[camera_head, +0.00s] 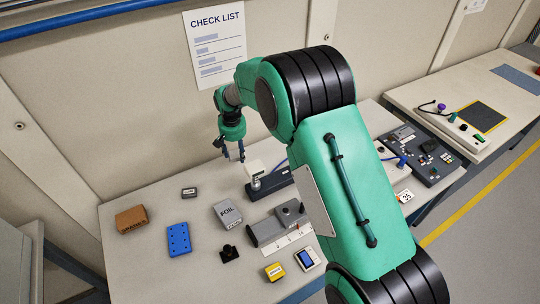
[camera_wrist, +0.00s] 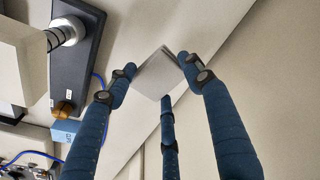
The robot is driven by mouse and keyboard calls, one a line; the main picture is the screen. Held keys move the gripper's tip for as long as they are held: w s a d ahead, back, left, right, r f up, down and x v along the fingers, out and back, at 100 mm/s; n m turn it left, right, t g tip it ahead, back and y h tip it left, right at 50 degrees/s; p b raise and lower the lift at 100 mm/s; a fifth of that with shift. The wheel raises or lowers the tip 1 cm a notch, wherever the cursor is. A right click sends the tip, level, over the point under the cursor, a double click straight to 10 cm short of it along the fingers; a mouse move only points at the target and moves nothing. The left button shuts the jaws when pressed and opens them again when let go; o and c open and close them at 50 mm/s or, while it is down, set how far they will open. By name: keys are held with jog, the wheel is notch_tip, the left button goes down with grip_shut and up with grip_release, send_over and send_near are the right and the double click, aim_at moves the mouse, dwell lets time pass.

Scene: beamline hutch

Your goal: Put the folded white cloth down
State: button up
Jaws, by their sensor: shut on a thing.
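The folded white cloth (camera_wrist: 157,76) shows in the wrist view as a small pale square, tilted, between my fingertips. My gripper (camera_wrist: 158,70) has dark blue fingers that are shut on the cloth. In the head view my gripper (camera_head: 232,153) points down over the back part of the bench, in front of the wall. The exact height is hard to tell.
A dark-based instrument (camera_head: 268,184) with a pale head stands just right of my gripper. Bare bench lies around the small dark box.

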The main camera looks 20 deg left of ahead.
jog(key=w+d+n+p, duration=0.3)
jog(key=w+d+p, duration=0.5)
jog(key=w+d, duration=0.4)
jog(key=shift+w+d+r+p, duration=0.15)
jog(key=shift+d+r+p, duration=0.05)
jog(key=shift+d+p, duration=0.2)
jog(key=shift+w+d+f, duration=0.1)
jog(key=shift+w+d, duration=0.3)
jog(key=shift+d, duration=0.05)
jog(key=shift+c, duration=0.2)
jog(key=shift+o, duration=0.2)
jog(key=shift+f, duration=0.1)
send_over(275, 157)
jog(key=shift+d+f, duration=0.2)
jog(key=shift+f, duration=2.85)
jog(key=shift+f, duration=1.9)
jog(key=shift+c, duration=0.2)
